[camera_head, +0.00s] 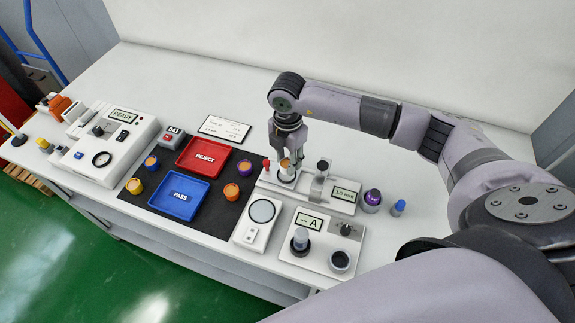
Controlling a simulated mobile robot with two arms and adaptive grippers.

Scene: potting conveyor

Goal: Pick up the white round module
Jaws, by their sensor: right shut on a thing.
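The white round module (286,174) has an orange-brown top and a pale body. It is in the head view on the light-coloured fixture with the "1.5 mm" display (342,195). My right gripper (289,164) points straight down over it, shut on it with the fingers at its sides. The fingers partly hide the module, and I cannot tell whether it is clear of the fixture. My left gripper is not in view.
A red REJECT tray (184,166) and blue PASS tray (162,204) lie on a black mat with several small round modules. A READY machine (100,165) stands left. A meter box (325,250) is in front. A purple-topped part (372,201) stands right.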

